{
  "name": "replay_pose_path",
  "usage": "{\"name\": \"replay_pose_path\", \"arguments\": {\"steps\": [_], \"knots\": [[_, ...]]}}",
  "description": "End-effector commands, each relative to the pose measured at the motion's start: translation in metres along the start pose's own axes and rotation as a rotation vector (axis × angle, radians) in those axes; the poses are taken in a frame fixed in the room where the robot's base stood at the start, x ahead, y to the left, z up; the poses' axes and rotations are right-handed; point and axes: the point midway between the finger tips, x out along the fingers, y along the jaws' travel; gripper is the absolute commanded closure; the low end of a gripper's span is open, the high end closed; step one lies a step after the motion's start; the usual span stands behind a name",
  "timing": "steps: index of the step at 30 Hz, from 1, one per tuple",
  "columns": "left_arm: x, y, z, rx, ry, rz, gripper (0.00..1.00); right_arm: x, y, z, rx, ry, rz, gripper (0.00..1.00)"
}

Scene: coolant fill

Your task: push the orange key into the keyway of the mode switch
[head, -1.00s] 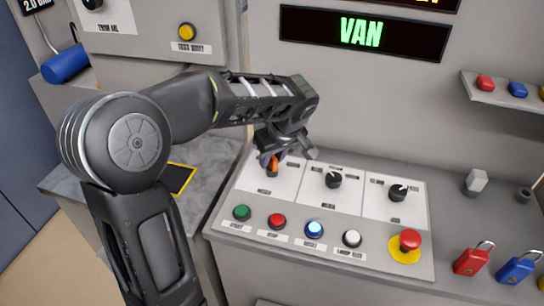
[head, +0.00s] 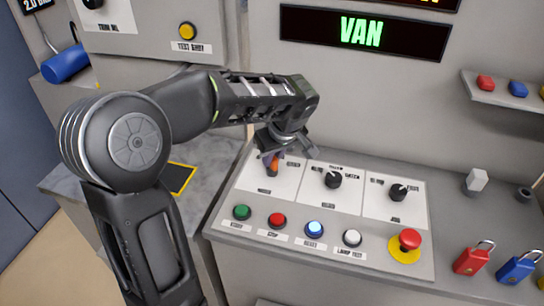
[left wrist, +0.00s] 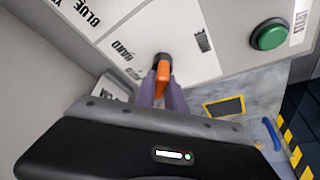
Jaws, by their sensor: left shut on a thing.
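My left gripper (head: 271,157) is shut on the orange key (head: 273,167) above the leftmost white plate of the sloped control panel. In the left wrist view the key (left wrist: 163,76) is between the two purple-grey fingertips (left wrist: 162,88). The black round mode switch (left wrist: 162,57) shows just past the key, on a white plate with HAND printed beside it. The key's far end overlaps the switch in this view. I cannot tell how deep it sits in the keyway, which is hidden. My right gripper is in neither view.
Two black rotary knobs (head: 333,180) (head: 398,192) are to the right on the panel. A green button (head: 242,212), other push buttons and a red emergency stop (head: 409,239) line the front. Red and blue padlocks (head: 472,260) (head: 518,268) are at right. A VAN display (head: 362,34) is above.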

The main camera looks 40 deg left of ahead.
Motion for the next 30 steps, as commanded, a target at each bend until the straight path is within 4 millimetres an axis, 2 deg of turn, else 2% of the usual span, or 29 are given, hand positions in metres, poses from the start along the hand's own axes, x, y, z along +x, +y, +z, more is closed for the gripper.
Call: {"name": "replay_pose_path", "arguments": {"steps": [14,15,21,24,30], "knots": [[0.0012,-0.0001,0.0006,0.000,-0.001,0.000,1.00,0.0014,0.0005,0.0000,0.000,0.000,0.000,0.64],[0.0012,-0.0001,0.0007,0.000,-0.001,-0.001,0.84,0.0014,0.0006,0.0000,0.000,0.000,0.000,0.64],[0.0015,-0.0006,0.0008,0.000,-0.001,-0.002,0.67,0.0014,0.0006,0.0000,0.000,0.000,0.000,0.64],[0.0017,-0.0008,0.0007,0.000,-0.001,-0.003,0.61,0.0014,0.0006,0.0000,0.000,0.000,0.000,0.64],[0.0013,-0.0004,0.0005,0.000,-0.001,-0.001,0.61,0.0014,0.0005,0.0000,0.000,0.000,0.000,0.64]]}}
